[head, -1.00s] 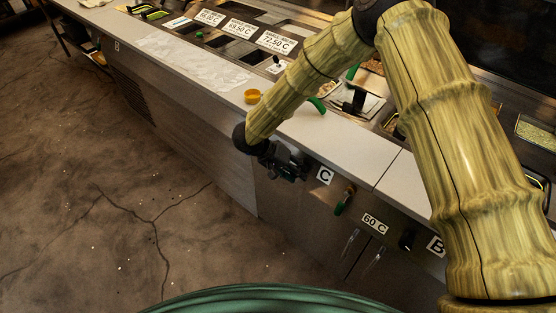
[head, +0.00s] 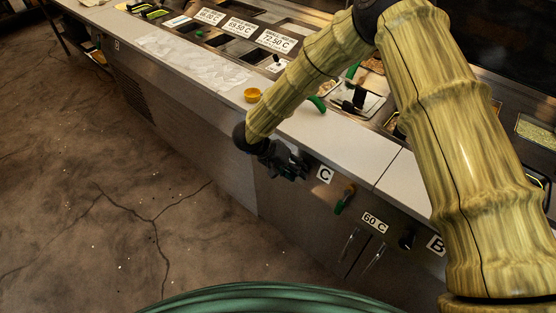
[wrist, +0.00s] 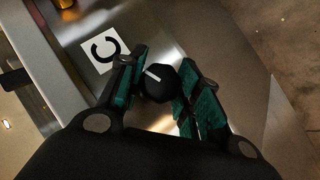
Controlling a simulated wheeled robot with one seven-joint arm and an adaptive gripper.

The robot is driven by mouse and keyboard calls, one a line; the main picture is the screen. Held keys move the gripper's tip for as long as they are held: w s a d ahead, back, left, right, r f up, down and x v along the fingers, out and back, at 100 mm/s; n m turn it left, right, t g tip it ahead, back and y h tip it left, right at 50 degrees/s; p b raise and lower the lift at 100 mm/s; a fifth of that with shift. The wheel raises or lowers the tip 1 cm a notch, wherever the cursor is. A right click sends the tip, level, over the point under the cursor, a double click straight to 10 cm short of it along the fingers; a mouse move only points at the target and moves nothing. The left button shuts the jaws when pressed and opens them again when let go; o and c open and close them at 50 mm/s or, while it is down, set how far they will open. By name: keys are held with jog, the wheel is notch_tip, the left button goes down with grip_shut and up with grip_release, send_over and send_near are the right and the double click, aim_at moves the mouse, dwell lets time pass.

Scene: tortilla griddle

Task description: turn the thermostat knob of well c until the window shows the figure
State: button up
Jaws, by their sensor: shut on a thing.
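The black thermostat knob (wrist: 157,84) with a white pointer line shows in the wrist view, beside the white C label (wrist: 105,50). My gripper (wrist: 163,78) is shut on it, one green-padded finger on each side. In the head view my gripper (head: 297,167) is at the counter's front panel, left of the C label (head: 325,174), and the knob is hidden behind it. I cannot make out a display window for well C in either view. Cards on the counter top read 69.50 C (head: 240,27) and 72.50 C (head: 275,40), with small print I cannot read.
A green-handled valve (head: 344,199) sticks out right of the C label. Further right are a 60 C plate (head: 375,222), another black knob (head: 406,239) and the B label (head: 436,245). The floor in front is clear.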

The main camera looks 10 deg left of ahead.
jog(key=o, duration=0.6)
jog(key=shift+s, duration=0.1)
jog(key=s+a+p, duration=0.1)
jog(key=s+a+r+p, duration=0.1)
jog(key=s, duration=0.1)
jog(key=s+a+r+p, duration=0.1)
jog(key=shift+s+r+p, duration=0.2)
jog(key=shift+r+p, duration=0.05)
jog(key=shift+p, duration=0.05)
dwell(0.4)
jog(key=o, duration=0.3)
